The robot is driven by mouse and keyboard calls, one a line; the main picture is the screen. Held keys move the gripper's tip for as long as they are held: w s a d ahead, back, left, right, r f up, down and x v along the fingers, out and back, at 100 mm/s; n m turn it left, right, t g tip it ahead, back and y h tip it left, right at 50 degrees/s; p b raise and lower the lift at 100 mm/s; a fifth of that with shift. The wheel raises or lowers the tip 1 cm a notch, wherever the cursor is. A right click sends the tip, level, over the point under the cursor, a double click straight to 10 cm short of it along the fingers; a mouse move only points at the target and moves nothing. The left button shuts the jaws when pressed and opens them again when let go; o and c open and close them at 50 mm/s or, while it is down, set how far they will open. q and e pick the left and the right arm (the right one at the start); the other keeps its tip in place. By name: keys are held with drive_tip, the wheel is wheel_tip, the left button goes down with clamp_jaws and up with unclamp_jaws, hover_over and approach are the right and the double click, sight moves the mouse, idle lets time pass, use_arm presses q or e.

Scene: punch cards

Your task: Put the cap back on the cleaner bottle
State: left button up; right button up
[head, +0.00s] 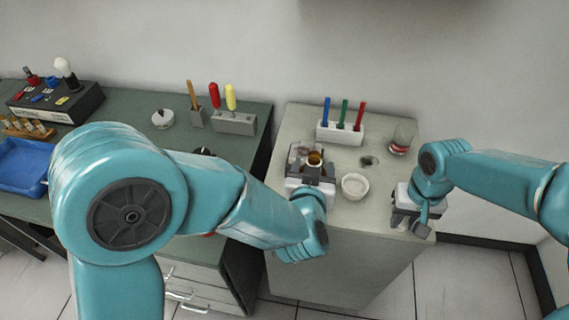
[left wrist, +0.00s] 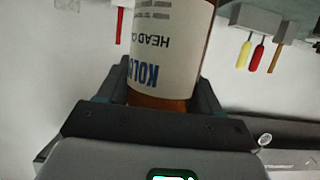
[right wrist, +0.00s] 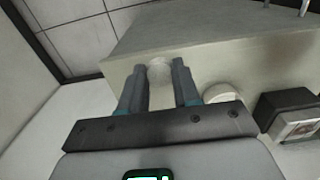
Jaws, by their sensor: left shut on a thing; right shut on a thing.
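The cleaner bottle is amber-brown with a white label; in the left wrist view (left wrist: 170,45) the label lettering appears upside down. In the head view the bottle (head: 314,159) shows its round top between the jaws of my left gripper (head: 313,168), over the light-topped cabinet. The left gripper is shut on it. My right gripper (head: 411,220) is low at the cabinet's front right corner. In the right wrist view a small whitish round cap (right wrist: 159,72) sits between its fingertips (right wrist: 161,80), and the gripper is shut on it. The head view hides the cap.
A white dish (head: 355,186) stands between the two grippers. Behind are a white rack (head: 341,133) with blue, green and red tools and a glass jar (head: 403,139). The green bench (head: 140,115) at left holds a screwdriver block (head: 234,124) and a blue tray (head: 22,165).

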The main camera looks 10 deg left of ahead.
use_arm(q)
drive_tip(key=shift+s+d+r, duration=0.1)
drive_tip(key=shift+d+r, duration=0.05)
drive_tip(key=shift+d, duration=0.4)
drive_tip(key=shift+s+d+r, duration=0.1)
drive_tip(key=shift+d+r, duration=0.05)
drive_tip(key=shift+d, duration=0.55)
